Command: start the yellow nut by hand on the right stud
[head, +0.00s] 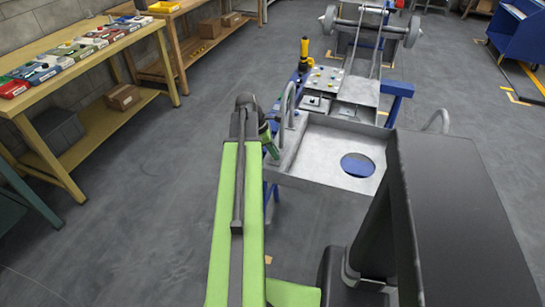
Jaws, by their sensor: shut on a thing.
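A pale metal plate (323,82) on the chassis bears several small coloured spots, too small to tell apart as nuts or studs. Two small dark posts, one of them a left post (315,100) and the other a right post (346,110), stand on the chassis just in front of it; I cannot tell whether they are studs. I cannot make out the yellow nut. My green arm reaches forward to the left of the chassis and folds down at its far end. My gripper is hidden behind the arm or below it.
The chassis has a grey tray (325,140) with a round hole, and curved handles. A yellow-handled tool (304,48) stands at its left. A wooden bench (95,65) with coloured bins is at the left. A blue cart (520,35) stands far right. The floor between is clear.

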